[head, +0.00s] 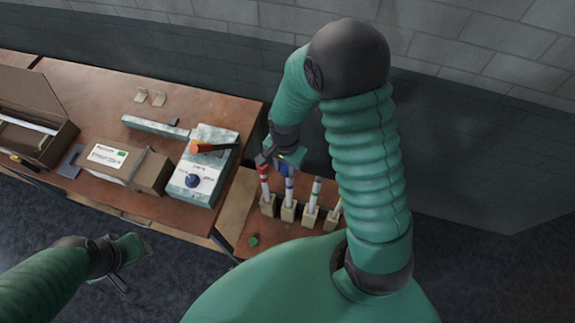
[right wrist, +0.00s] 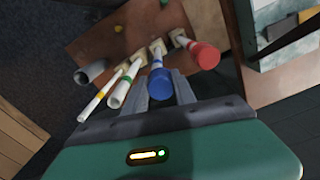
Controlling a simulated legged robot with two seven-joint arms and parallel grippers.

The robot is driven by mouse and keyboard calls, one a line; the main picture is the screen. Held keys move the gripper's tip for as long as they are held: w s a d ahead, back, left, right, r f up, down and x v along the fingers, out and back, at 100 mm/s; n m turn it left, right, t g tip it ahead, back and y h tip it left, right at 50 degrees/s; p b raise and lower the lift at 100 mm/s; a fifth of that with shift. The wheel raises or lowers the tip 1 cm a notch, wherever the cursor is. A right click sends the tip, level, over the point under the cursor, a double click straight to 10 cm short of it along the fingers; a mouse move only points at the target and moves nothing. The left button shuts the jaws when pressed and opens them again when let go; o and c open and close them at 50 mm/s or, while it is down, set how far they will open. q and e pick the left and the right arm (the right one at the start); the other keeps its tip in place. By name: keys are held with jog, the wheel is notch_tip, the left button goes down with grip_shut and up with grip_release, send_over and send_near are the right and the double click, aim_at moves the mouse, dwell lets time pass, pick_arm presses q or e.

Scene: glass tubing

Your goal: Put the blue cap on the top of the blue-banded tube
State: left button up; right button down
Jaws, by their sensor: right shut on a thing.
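The blue cap (right wrist: 160,88) is between the fingers of my right gripper (head: 281,162), which is shut on it. The blue-banded tube (head: 289,191) stands upright in a small tan holder, directly under the gripper. In the right wrist view the cap lines up with the top end of this tube (right wrist: 157,55) and covers its mouth. I cannot tell whether it is fully seated. My left gripper (head: 119,281) hangs at the lower left, far from the tubes; its jaw state is unclear.
A red-capped tube (head: 264,180) stands close to the left. A green-banded tube (head: 314,193) and a yellow-banded tube (right wrist: 102,94) stand uncapped on the other side. A green cap (head: 252,240) lies on the table.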

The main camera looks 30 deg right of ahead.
jog(key=shift+w+d+f, duration=0.1)
jog(key=shift+d+f, duration=0.05)
jog(key=shift+d, duration=0.65)
jog(key=shift+s+a, duration=0.1)
jog(key=shift+s, duration=0.25)
jog(key=shift+a, duration=0.25)
pick_arm(q)
jog(key=shift+d+r, duration=0.1)
jog(key=shift+d, duration=0.2)
pick_arm(e)
jog(key=shift+d, duration=0.2)
